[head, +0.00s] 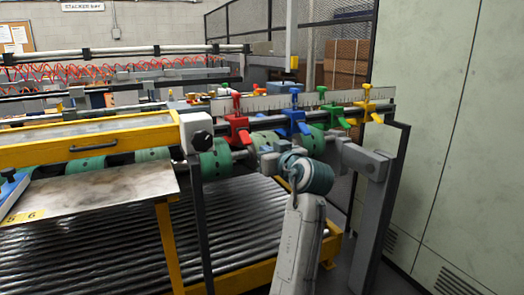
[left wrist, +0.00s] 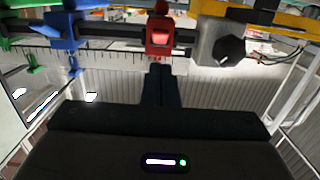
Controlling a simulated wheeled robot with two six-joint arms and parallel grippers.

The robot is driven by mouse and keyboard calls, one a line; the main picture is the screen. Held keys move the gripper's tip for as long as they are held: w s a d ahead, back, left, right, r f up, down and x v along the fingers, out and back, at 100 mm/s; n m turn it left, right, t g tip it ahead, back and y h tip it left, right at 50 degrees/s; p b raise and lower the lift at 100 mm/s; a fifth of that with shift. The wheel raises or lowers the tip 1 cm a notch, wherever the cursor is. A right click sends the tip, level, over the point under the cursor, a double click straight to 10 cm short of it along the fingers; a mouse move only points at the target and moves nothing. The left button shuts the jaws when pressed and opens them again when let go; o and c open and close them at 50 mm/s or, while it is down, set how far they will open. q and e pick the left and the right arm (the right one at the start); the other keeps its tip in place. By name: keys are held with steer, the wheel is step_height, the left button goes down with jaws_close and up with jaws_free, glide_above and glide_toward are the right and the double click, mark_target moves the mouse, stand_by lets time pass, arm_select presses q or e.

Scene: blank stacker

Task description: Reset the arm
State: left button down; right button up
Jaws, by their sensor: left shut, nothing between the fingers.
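My left gripper (head: 266,150) is beside the rail, just right of and below the red stop (head: 237,130) in the head view. Its fingers are partly hidden there. In the left wrist view the two dark fingers (left wrist: 158,72) are together and hold nothing. They point at the red stop (left wrist: 159,38), with a small gap seeming to lie between. My left arm rises from the lower middle of the head view. My right gripper is not in view.
Blue (head: 294,117), green (head: 330,112) and yellow (head: 369,106) stops sit along the ruled rail (head: 262,103). A yellow-framed guard (head: 90,145) and rollers (head: 100,238) lie left. A grey post (head: 383,215) and pale wall (head: 450,130) stand right.

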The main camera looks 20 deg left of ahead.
arm_select(q)
steer(key=shift+s+d+r, duration=0.1)
steer(key=shift+s+d, duration=0.05)
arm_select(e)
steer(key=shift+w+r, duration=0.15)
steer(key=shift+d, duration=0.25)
